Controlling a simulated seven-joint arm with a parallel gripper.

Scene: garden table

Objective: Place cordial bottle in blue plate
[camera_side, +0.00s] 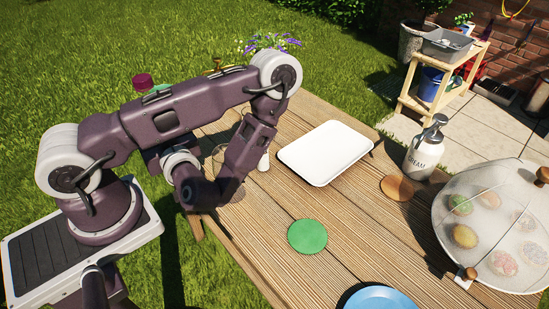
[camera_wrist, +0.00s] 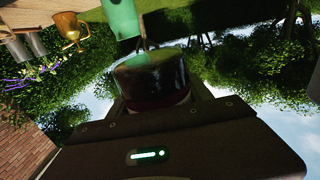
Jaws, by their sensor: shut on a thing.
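My gripper (camera_wrist: 152,95) is shut on a dark, glossy round thing with a reddish band, which I take to be the cordial bottle (camera_wrist: 150,72). Only part of it shows in the wrist view. In the side view my arm hides the gripper and most of what it holds. A maroon round top (camera_side: 143,80) shows above my arm there; I cannot tell for sure whether it belongs to the bottle. The blue plate (camera_side: 378,299) lies at the table's near edge of the picture, partly cut off, well to the right of my arm, and looks empty.
A brassy cup (camera_wrist: 70,27) shows in the wrist view. Bare planks surround the green coaster.

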